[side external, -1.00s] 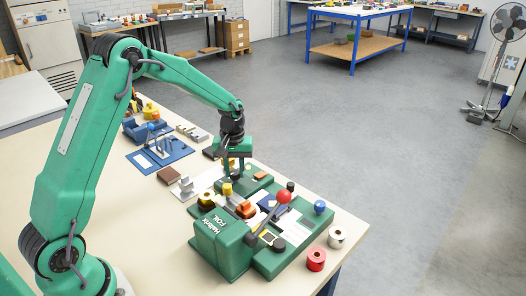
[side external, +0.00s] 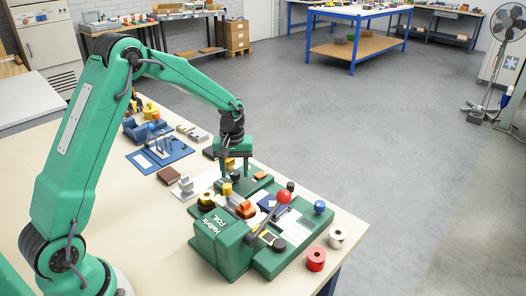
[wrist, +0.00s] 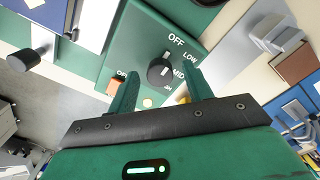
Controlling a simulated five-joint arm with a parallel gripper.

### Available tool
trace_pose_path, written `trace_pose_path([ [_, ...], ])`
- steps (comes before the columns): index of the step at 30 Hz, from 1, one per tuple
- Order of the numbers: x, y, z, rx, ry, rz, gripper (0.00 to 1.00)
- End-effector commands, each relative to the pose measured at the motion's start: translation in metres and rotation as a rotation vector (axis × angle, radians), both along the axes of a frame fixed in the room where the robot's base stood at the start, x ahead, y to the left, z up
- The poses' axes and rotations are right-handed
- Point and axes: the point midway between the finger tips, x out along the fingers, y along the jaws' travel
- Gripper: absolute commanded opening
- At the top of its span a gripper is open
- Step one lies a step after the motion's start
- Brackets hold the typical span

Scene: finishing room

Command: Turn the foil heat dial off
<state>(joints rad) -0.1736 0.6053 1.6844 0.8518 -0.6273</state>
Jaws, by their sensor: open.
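The foil heat dial (wrist: 158,74) is a round black knob with a white mark on a green panel (wrist: 130,50) in the wrist view. The labels OFF, LOW and MID run around it, with another label partly hidden by a finger. The white mark points right, towards MID. My gripper (wrist: 163,84) is open, one finger on each side of the dial's near side, with nothing held. I cannot tell whether either finger touches it. In the side view my gripper (side external: 234,170) hangs over the far end of the green foil machine (side external: 222,240).
An orange-brown button (wrist: 116,87) and a pale round light (wrist: 147,102) sit near the fingers. A lever with a red ball (side external: 284,197) rises from the machine. Red (side external: 316,259) and white (side external: 337,237) rolls stand at the table edge. A blue fixture (side external: 160,155) lies behind.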

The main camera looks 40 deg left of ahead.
Motion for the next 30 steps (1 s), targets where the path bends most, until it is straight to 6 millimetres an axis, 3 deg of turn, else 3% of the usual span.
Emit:
trace_pose_path([
  [7, 0.001, 0.000, 0.014, 0.001, -0.004, 0.000, 0.50],
  [21, 0.000, 0.000, 0.069, 0.001, -0.002, 0.000, 0.50],
  [30, 0.000, 0.000, 0.079, 0.001, -0.001, 0.000, 0.50],
])
